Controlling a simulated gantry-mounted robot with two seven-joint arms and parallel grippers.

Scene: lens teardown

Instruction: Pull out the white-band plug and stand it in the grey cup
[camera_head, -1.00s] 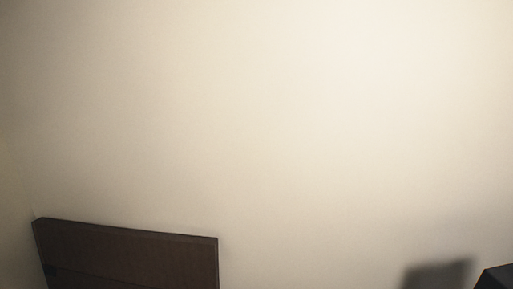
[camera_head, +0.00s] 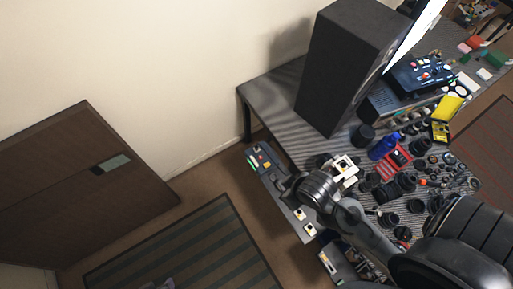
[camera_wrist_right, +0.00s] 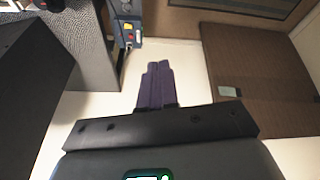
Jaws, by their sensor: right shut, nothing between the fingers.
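My right gripper (camera_wrist_right: 156,84) shows in the right wrist view, its dark fingers shut together with nothing between them. It points at the pale wall and floor area beside the bench. In the head view my right arm reaches in from the lower right over the near edge of the bench, and its hand end is over the narrow panel there. I cannot make out the white-band plug or the grey cup among the many small dark parts on the bench. My left gripper is not in view.
A brown door (camera_head: 80,190) stands left.

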